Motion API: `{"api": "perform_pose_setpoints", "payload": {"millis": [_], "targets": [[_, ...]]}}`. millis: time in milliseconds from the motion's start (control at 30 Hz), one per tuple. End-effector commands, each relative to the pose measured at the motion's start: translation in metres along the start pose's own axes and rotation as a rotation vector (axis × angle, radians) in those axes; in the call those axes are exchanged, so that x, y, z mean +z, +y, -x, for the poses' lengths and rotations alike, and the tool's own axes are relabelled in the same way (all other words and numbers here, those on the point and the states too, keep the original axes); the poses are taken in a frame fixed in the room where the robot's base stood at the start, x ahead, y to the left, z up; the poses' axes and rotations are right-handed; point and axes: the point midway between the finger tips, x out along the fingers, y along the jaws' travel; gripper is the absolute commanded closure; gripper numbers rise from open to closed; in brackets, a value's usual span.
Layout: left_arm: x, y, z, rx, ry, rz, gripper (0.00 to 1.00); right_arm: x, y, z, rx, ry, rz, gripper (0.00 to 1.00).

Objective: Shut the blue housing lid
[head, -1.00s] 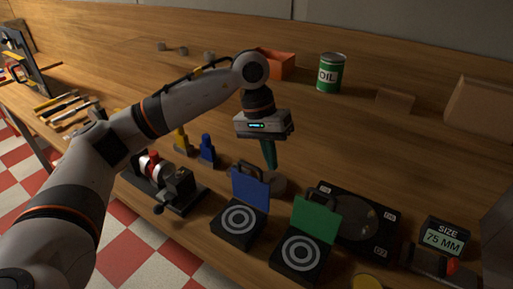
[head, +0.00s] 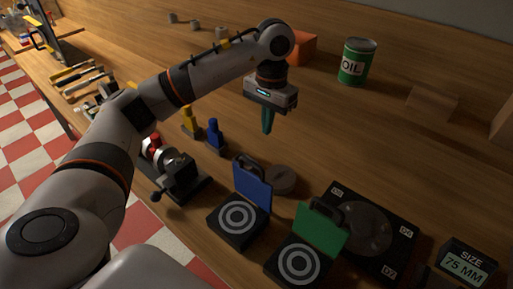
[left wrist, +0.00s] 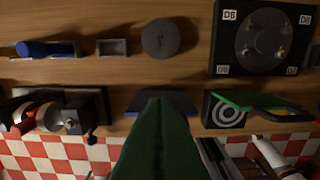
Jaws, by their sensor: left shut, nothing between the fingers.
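The blue lid (head: 252,189) stands raised, roughly upright, at the back edge of its black housing (head: 236,220), which has a white ring target inside. A dark handle sits at the lid's top edge. My left gripper (head: 267,132) is shut and empty, pointing down above and behind the blue lid, apart from it. In the left wrist view the green fingers (left wrist: 158,140) fill the lower middle and hide most of the blue housing; a dark bluish strip of the lid (left wrist: 178,102) shows behind them. My right gripper is not in view.
A second housing with a raised green lid (head: 319,228) stands to the right. A grey disc (head: 281,180) lies behind the blue lid. A black plate (head: 367,228) lies further right. A clamp device (head: 178,178) and a blue peg (head: 214,136) stand to the left.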

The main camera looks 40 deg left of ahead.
Motion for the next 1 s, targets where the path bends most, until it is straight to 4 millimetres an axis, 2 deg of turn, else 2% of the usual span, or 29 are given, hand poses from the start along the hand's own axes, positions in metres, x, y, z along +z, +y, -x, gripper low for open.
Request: {"api": "perform_pose_setpoints", "payload": {"millis": [33,200,367,500,1000], "targets": [[-0.001,0.0,-0.01,0.001,0.007,0.001,1.0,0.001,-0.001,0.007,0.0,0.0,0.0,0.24],[-0.002,0.0,-0.045,0.001,0.007,0.0,1.0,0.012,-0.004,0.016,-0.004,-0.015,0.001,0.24],[-0.025,0.001,-0.05,0.002,0.003,-0.001,1.0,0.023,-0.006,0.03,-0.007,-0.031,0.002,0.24],[-0.036,0.0,-0.054,0.001,0.001,0.0,1.0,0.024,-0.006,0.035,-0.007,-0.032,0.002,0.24],[-0.039,0.0,-0.057,0.0,-0.006,0.001,1.0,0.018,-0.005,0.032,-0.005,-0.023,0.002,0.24]]}}
